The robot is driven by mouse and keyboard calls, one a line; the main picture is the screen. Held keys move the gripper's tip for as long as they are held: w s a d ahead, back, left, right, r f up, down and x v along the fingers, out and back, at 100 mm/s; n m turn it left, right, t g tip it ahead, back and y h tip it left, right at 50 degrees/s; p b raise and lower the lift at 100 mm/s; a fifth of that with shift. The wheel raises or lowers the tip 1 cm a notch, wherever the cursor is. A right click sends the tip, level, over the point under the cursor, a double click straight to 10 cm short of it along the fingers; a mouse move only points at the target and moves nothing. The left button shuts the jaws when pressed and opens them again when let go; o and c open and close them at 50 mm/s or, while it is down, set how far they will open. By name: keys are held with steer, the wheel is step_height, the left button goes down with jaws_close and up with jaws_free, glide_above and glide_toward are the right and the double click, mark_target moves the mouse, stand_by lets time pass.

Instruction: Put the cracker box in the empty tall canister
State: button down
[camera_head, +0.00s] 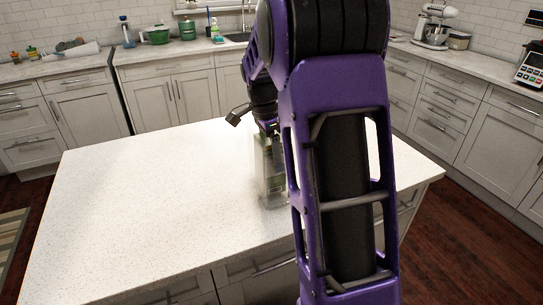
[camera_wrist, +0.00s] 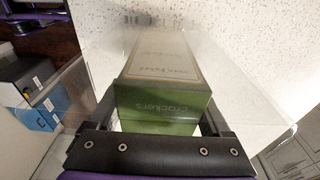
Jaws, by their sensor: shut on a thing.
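The cracker box (camera_wrist: 165,75) is green with a pale label panel. It stands lengthwise away from the wrist camera, its green end marked "crackers" towards me. My gripper (camera_wrist: 162,118) is shut on this end, one finger on each side. A clear tall canister (camera_wrist: 235,85) surrounds the box in the wrist view, with its see-through walls apart from the box on both sides. In the head view the canister (camera_head: 274,201) stands on the white island, and the green box (camera_head: 262,158) shows through it below my gripper (camera_head: 268,128). My arm hides part of the canister's right side.
The white speckled island top (camera_head: 150,190) is clear to the left. Behind it, counters hold a green pot (camera_head: 155,35), bottles and a stand mixer (camera_head: 434,30). Dark and blue boxes (camera_wrist: 42,108) show at the wrist view's left.

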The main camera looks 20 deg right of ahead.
steer(key=shift+f, duration=0.2)
steer(key=shift+f, duration=0.1)
jaws_free()
steer(key=r, duration=0.4)
steer(key=a+r+p, duration=0.1)
steer(key=r, duration=0.7)
steer(key=shift+a, duration=0.25)
